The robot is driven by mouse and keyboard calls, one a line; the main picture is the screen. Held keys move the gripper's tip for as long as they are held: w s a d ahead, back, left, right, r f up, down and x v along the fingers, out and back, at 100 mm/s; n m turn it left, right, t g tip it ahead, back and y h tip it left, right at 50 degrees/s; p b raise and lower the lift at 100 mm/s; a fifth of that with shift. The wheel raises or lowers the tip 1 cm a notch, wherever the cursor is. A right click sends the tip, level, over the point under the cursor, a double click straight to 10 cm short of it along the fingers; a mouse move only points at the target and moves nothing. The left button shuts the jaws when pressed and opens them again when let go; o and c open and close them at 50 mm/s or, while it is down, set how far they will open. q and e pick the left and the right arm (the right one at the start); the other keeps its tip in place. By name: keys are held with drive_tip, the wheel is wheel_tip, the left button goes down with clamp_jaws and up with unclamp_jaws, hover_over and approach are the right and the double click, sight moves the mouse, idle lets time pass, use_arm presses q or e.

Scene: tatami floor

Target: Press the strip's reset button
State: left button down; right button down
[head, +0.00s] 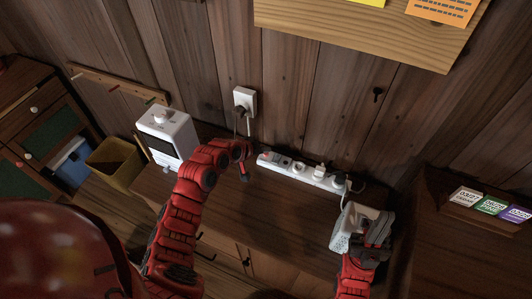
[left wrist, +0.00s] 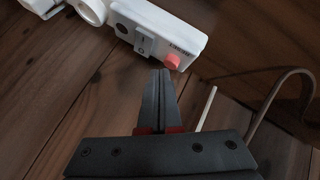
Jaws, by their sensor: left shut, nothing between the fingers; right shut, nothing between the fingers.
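The white power strip (head: 318,177) lies on the dark wooden cabinet top near the wall, with plugs in it. In the left wrist view the strip's end (left wrist: 190,43) shows a rocker switch (left wrist: 144,41) and the pink-red reset button (left wrist: 172,61). My left gripper (head: 245,177) is shut and empty, just left of the strip. In the left wrist view its closed fingertips (left wrist: 160,73) point toward the button, slightly below and left of it; I cannot tell if they touch. My right gripper (head: 378,230) is shut and empty, beside a white slotted box (head: 345,238) at the strip's right.
A wall outlet (head: 245,100) with hanging cords is above the strip. A white appliance (head: 168,138) stands left of my left arm, and a yellowish bin (head: 113,160) is beyond it. A tan cord (left wrist: 275,95) curves right of the left gripper. The cabinet top's middle (head: 280,215) is clear.

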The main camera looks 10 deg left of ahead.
use_arm(q)
drive_tip(key=shift+f, duration=0.45)
idle(0.4)
drive_tip(key=shift+r, duration=0.1)
drive_tip(key=shift+r+p, duration=0.4)
drive_tip(key=shift+r, duration=0.4)
wheel_tip(320, 180, up, 5)
drive_tip(key=p, duration=0.3)
idle(0.8)
